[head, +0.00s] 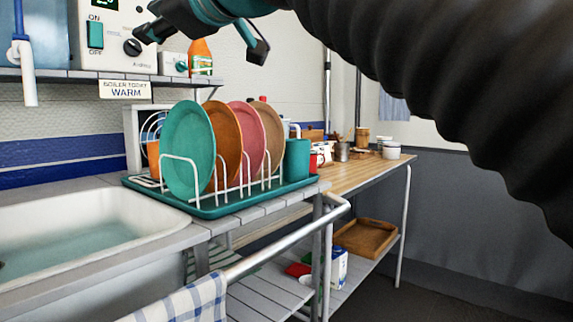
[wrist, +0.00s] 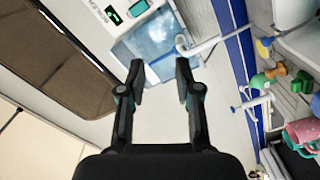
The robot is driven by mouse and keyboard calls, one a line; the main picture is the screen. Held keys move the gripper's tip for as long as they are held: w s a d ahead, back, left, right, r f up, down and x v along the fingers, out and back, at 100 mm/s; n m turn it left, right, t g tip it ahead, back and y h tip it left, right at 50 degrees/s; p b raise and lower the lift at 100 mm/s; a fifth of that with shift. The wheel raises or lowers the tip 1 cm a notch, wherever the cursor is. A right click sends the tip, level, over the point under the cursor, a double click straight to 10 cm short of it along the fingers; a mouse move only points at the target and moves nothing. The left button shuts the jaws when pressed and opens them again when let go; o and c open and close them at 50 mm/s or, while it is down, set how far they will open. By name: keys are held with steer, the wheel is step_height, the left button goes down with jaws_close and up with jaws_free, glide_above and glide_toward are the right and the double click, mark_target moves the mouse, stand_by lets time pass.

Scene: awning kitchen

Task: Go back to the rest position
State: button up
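My gripper (head: 200,40) is at the top of the head view, raised in front of the boiler and its shelf. Its two fingers are spread apart. In the wrist view my gripper (wrist: 160,75) shows open, with nothing between the fingertips. My black ribbed arm cover fills the upper right of the head view. No held object shows in either view.
A teal drying tray (head: 235,203) holds a rack with several upright plates (head: 188,150) beside the sink (head: 75,235). The boiler (head: 113,40) stands on a shelf (head: 70,75) above. A metal rail (head: 290,240) runs in front. A wooden counter (head: 362,172) is farther back.

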steer(key=w+d+f+m+g+h+p, duration=0.1)
steer(key=d+f+m+h+p, duration=0.25)
steer(key=d+f+m, duration=0.45)
steer(key=w+d+f+m+h+p, duration=0.25)
steer(key=d+f+h, duration=0.25)
steer(key=d+f, duration=0.65)
steer(key=s+d+f+m+g+h+p, duration=0.1)
steer(key=s+d+f+m, duration=0.3)
steer(key=f, duration=0.4)
steer(key=s+d+f+m+g+h+p, duration=0.1)
steer(key=s+d+f+m+g+h, duration=0.1)
steer(key=f, duration=0.7)
steer(key=s+d+f+m+g+h+p, duration=0.1)
steer(key=s+d+f+m+h+p, duration=0.1)
steer(key=s+d+f+m, duration=0.3)
steer(key=s+d+f, duration=0.2)
steer(key=s+f, duration=0.1)
steer(key=shift+f+m+g, duration=0.3)
steer(key=shift+f+m, duration=0.05)
